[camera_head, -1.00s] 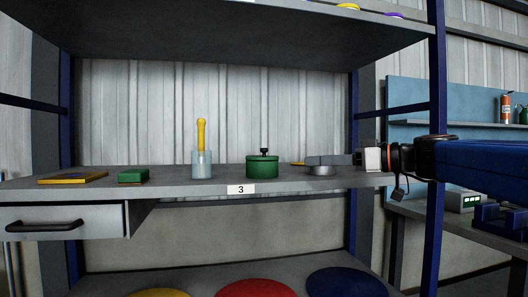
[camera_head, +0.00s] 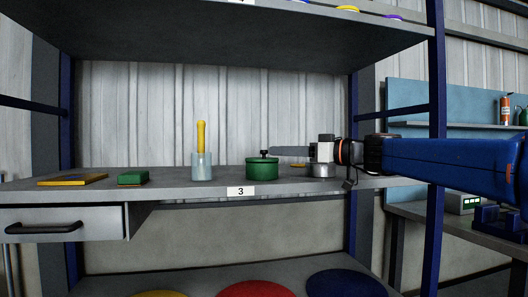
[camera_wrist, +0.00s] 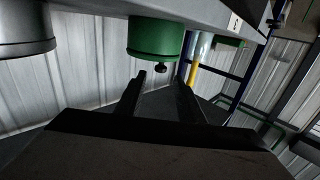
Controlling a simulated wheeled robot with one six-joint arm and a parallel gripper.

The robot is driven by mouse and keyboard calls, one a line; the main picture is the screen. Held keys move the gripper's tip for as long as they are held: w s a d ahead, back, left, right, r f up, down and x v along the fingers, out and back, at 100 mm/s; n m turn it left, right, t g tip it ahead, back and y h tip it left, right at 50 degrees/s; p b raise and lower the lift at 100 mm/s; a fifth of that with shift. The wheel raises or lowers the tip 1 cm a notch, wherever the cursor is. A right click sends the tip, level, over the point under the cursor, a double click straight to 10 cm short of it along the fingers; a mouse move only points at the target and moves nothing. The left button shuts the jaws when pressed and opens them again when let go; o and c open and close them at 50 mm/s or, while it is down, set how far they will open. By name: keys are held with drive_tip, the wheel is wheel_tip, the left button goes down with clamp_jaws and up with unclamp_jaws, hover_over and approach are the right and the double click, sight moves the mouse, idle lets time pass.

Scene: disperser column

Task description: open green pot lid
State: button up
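The green pot (camera_head: 262,171) stands on the shelf with its lid (camera_head: 262,159) on and a small black knob (camera_head: 264,152) on top. My gripper (camera_head: 275,151) reaches in from the right at knob height, its fingertips close beside the knob. In the wrist view, which looks upside down, the green pot (camera_wrist: 155,38) hangs at the top and its knob (camera_wrist: 161,68) lines up with the gap between the fingers. My gripper (camera_wrist: 160,78) is open and empty there. I cannot tell whether the knob is between the fingertips or just past them.
A grey metal pot (camera_head: 323,172) stands right of the green pot, under my gripper. A glass beaker (camera_head: 202,172) with a yellow-handled tool (camera_head: 201,137) stands left. A green box (camera_head: 132,177) and yellow plate (camera_head: 72,179) lie farther left. An upper shelf (camera_head: 230,45) hangs overhead.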

drive_tip(key=x, duration=0.7)
clamp_jaws()
